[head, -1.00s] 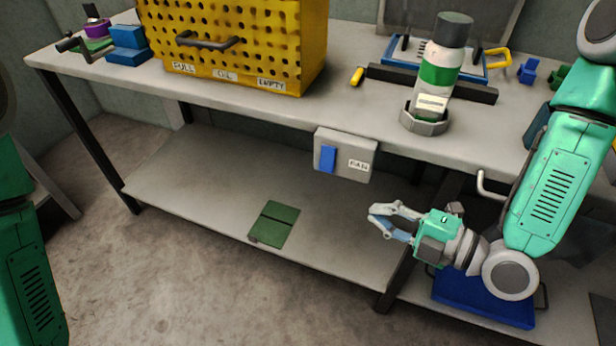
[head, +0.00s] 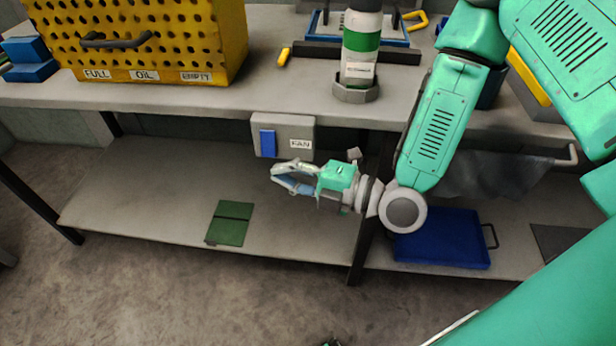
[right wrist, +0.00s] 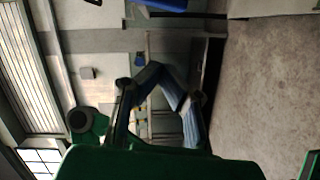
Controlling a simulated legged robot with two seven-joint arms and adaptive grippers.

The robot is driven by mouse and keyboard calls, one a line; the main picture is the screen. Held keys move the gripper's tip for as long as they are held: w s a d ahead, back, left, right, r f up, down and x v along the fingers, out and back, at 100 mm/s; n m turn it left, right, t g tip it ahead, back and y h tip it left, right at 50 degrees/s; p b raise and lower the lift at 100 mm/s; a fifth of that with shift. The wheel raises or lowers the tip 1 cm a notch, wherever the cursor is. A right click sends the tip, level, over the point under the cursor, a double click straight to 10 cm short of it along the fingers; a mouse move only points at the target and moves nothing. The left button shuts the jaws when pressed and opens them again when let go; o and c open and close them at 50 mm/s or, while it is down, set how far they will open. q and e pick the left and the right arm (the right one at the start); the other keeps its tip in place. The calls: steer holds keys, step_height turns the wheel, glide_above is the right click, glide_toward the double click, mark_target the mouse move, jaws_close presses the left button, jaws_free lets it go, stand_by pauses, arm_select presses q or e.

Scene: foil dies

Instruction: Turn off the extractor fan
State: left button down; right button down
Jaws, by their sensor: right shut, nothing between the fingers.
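The fan switch box (head: 306,126) is a light grey box on the front edge of the bench, labelled FAN. A blue rocker (head: 267,143) is on its left side; I cannot tell which way it is tipped. My right gripper (head: 276,172) is shut and empty, just below the box in the head view and apart from the rocker in the picture. Its depth gap to the box is hard to judge. The right wrist view shows its fingers (right wrist: 176,92); I cannot pick out the switch there. My left gripper is out of view.
A yellow perforated cabinet (head: 150,40) and a green-and-white bottle (head: 361,45) in a grey ring holder (head: 355,93) stand on the bench (head: 215,100). Below, a green plate (head: 230,223) and a blue tray (head: 440,238) lie on the shelf (head: 140,190). Floor space in front is clear.

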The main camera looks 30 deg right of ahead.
mark_target(274, 156)
steer(key=w, duration=0.3)
steer(key=w+f+b, duration=0.1)
steer(key=w, duration=0.1)
steer(key=shift+w+d, duration=0.25)
steer(key=shift+d, duration=0.1)
steer(key=shift+w+f+n+b, duration=0.15)
steer(key=shift+w+n+b, duration=0.2)
steer(key=shift+n, duration=0.25)
